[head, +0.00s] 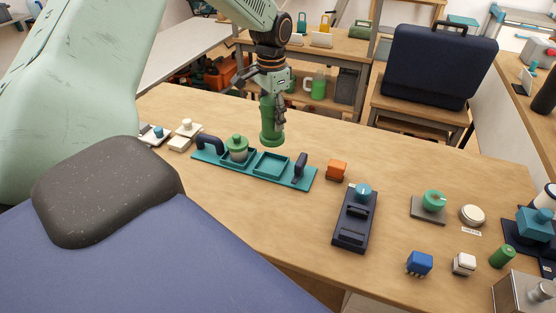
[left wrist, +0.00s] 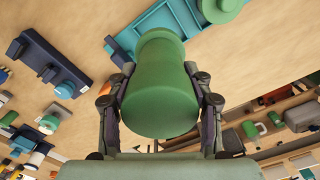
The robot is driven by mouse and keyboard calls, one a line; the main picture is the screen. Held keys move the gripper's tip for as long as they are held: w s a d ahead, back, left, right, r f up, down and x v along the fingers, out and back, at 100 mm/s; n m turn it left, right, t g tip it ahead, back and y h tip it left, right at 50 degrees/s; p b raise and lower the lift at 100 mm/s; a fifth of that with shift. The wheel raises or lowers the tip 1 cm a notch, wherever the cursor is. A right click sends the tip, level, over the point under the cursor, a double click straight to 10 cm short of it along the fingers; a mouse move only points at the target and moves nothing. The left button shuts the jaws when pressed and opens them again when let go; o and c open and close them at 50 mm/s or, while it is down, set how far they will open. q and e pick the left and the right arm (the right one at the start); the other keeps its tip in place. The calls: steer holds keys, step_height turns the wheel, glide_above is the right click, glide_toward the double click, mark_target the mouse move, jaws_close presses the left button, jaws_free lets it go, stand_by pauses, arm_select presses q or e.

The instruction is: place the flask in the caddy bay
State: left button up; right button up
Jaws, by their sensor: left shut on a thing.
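The flask (head: 270,132) is a green cylinder with a narrower neck. My left gripper (head: 274,98) is shut on it and holds it roughly upright. In the head view its lower end shows just beyond the back edge of the teal caddy (head: 222,170), apparently above the table. The caddy has dark handles at both ends. Its right bay (head: 271,164) is empty; its left bay holds a green-lidded jar (head: 237,148). In the left wrist view the flask (left wrist: 160,88) fills the middle between both fingers, and part of the caddy (left wrist: 150,28) shows behind it. My right gripper is out of view.
An orange block (head: 337,170) and a dark device with a teal knob (head: 355,222) stand right of the caddy. White-topped pieces (head: 187,128) lie to its left. Several small items occupy the right table end. A dark case (head: 438,65) stands behind.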

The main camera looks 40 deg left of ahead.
mark_target(271, 138)
arm_select(q)
steer(key=f, duration=0.4)
steer(key=f+b, duration=0.1)
steer(key=f, duration=0.1)
steer(key=shift+w+a+f, duration=0.1)
steer(key=shift+a+f, duration=0.2)
steer(key=shift+a, duration=0.05)
steer(key=shift+s+d+f, duration=0.15)
steer(key=shift+s+f, duration=0.05)
steer(key=shift+f, duration=0.3)
step_height(271, 138, down, 2)
steer(key=shift+s+f+b, duration=0.1)
steer(key=shift+f+b, duration=0.05)
steer(key=shift+b, duration=0.15)
steer(key=shift+w+f, duration=0.25)
steer(key=shift+w, duration=0.05)
steer(key=shift+s, duration=0.2)
steer(key=o, duration=1.5)
steer(key=shift+w+f, duration=0.1)
steer(key=shift+f, duration=0.1)
